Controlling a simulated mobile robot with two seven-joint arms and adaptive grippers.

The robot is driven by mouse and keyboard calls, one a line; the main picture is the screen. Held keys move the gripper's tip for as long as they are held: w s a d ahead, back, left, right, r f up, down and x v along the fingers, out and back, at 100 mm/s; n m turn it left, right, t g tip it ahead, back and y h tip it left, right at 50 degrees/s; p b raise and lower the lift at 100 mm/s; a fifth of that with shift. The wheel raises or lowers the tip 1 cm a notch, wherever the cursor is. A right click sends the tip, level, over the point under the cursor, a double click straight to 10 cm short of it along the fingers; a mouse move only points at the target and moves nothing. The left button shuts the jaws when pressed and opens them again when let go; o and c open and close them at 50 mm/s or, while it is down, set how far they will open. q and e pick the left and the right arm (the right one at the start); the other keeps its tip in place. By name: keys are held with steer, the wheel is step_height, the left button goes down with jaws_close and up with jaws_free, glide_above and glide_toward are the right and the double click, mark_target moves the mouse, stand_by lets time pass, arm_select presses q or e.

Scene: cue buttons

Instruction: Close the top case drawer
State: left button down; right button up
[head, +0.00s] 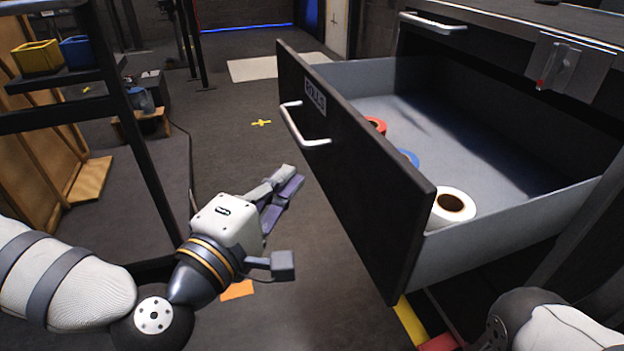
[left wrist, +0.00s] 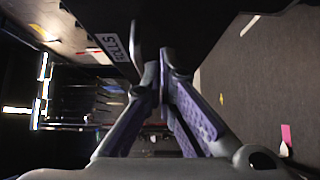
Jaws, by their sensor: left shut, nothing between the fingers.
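A drawer with a black front (head: 375,205) is pulled far out of the dark case (head: 480,45). Its front carries a pale handle (head: 303,125) and a white label (head: 315,96). Inside, on the grey floor, lie a white roll (head: 452,207), a blue roll (head: 408,157) and a red roll (head: 375,125). My left gripper (head: 290,178) is shut and empty, in front of the drawer face, lower than the handle in the picture. In the left wrist view the fingertips (left wrist: 160,68) appear near the handle (left wrist: 136,48); contact cannot be told. My right gripper is not in view.
Above the open drawer, the case has another handle (head: 432,22) and a grey latch plate with a red part (head: 560,66). A dark rack (head: 60,80) with a yellow bin (head: 36,57) and a blue bin (head: 78,52) stands left. The floor between is mostly clear.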

arm_select(q)
steer(key=d, duration=0.1)
steer(key=w+d, duration=0.1)
steer(key=d, duration=0.2)
steer(key=shift+w, duration=0.25)
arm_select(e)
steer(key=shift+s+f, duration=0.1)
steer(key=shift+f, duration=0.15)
arm_select(q)
steer(key=shift+w+d, duration=0.1)
